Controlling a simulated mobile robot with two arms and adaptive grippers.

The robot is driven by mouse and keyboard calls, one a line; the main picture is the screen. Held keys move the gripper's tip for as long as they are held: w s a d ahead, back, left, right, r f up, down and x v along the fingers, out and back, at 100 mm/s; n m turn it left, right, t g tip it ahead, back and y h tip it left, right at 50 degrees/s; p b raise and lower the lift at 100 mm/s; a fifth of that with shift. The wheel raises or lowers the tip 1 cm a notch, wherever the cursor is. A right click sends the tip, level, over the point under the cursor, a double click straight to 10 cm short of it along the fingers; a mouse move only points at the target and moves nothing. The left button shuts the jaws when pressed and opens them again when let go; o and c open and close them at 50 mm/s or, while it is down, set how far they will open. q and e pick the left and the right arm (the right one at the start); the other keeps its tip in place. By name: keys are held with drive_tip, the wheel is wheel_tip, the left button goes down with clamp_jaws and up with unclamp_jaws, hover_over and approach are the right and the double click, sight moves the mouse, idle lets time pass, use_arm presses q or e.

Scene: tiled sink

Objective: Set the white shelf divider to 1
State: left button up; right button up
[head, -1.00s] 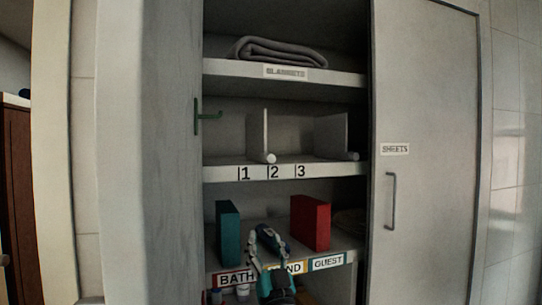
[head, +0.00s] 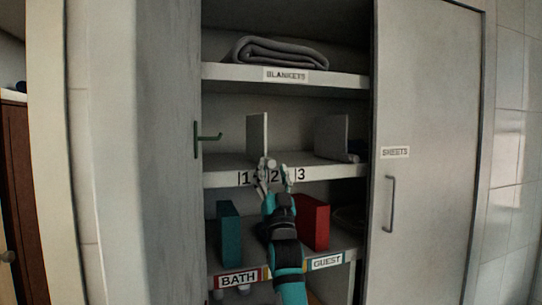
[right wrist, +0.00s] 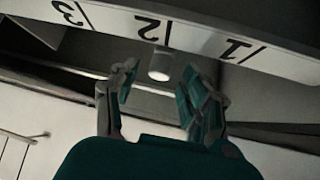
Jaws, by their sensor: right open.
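The white shelf divider (head: 257,133) stands upright on the middle shelf, with a round white knob at its front near the 2 mark. The knob also shows in the right wrist view (right wrist: 160,66). The number strip (head: 222,180) reads 1, 2, 3 from left to right; in the wrist view it appears upside down. My right gripper (head: 275,171) is at the shelf's front edge, partly covering the numbers. In the wrist view its open fingers (right wrist: 158,74) are on either side of the knob, with gaps visible. My left gripper is not in view.
A second, greyer divider (head: 332,137) stands to the right on the same shelf. A folded blanket (head: 280,53) lies above. Below are a teal box (head: 228,235) and a red box (head: 316,222), close to my right arm. A cabinet door (head: 425,220) is at right.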

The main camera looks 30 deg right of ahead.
drive_tip(key=shift+p+x, duration=0.4)
drive_tip(key=shift+x, duration=1.05)
drive_tip(key=shift+c, duration=0.3)
clamp_jaws()
